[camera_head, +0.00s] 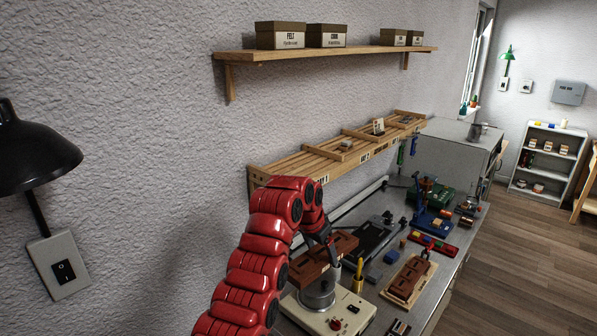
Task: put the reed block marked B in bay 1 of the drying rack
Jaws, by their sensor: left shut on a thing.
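The slatted wooden drying rack (300,165) hangs on the wall behind and above the gripper. Dividers split it into bays, with small labels on its front edge. A small upright pale-faced block (378,126) stands in a farther bay. The nearest bay is partly behind my arm. My right gripper is out of view.
A shelf (330,52) with boxes hangs above the rack.

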